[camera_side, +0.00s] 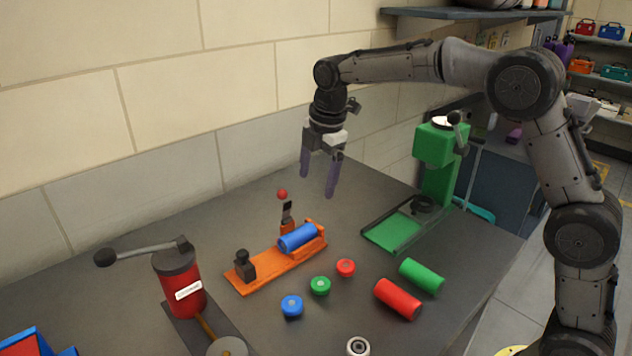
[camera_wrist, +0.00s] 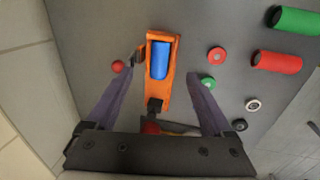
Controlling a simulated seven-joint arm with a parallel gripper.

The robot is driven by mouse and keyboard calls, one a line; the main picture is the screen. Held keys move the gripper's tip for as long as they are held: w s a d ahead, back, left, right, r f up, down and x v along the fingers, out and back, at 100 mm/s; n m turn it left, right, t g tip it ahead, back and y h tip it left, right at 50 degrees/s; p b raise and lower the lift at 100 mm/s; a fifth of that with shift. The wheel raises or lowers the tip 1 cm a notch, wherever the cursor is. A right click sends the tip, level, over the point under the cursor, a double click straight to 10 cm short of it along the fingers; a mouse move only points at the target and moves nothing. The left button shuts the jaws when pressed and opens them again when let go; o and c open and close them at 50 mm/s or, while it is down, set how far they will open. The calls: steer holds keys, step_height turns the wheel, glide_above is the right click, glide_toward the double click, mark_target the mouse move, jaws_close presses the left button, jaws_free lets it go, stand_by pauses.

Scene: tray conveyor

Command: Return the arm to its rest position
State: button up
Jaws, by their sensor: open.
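My gripper (camera_side: 318,180) is open and empty, with its two purple fingers pointing down above the back of the grey bench. In the wrist view the fingers of my gripper (camera_wrist: 160,75) are spread wide on either side of the orange fixture. The orange fixture (camera_side: 262,279) sits on the bench below and in front of my gripper, with a blue cylinder (camera_side: 298,237) lying in it. The blue cylinder also shows in the wrist view (camera_wrist: 160,60). A lever with a red ball knob (camera_side: 282,194) stands up at the back of the fixture.
A red crank machine (camera_side: 180,285) stands at front left, and a green press (camera_side: 437,155) at back right. Red (camera_side: 398,298) and green (camera_side: 421,276) cylinders lie at right. Blue (camera_side: 292,306), green (camera_side: 320,286) and red (camera_side: 345,267) caps sit in front. A wall rises behind the bench.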

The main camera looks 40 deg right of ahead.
steer(key=shift+r, duration=0.1)
steer(key=s+d+r+m+t, duration=0.1)
steer(key=s+r+m+t, duration=0.1)
steer(key=s+r, duration=0.55)
steer(key=s+d+r+m+t, duration=0.15)
steer(key=s+r, duration=0.35)
steer(key=s, duration=0.5)
steer(key=s+d+f+m, duration=0.1)
steer(key=s+f+m, duration=1.1)
steer(key=s, duration=0.5)
steer(key=shift+m, duration=1.25)
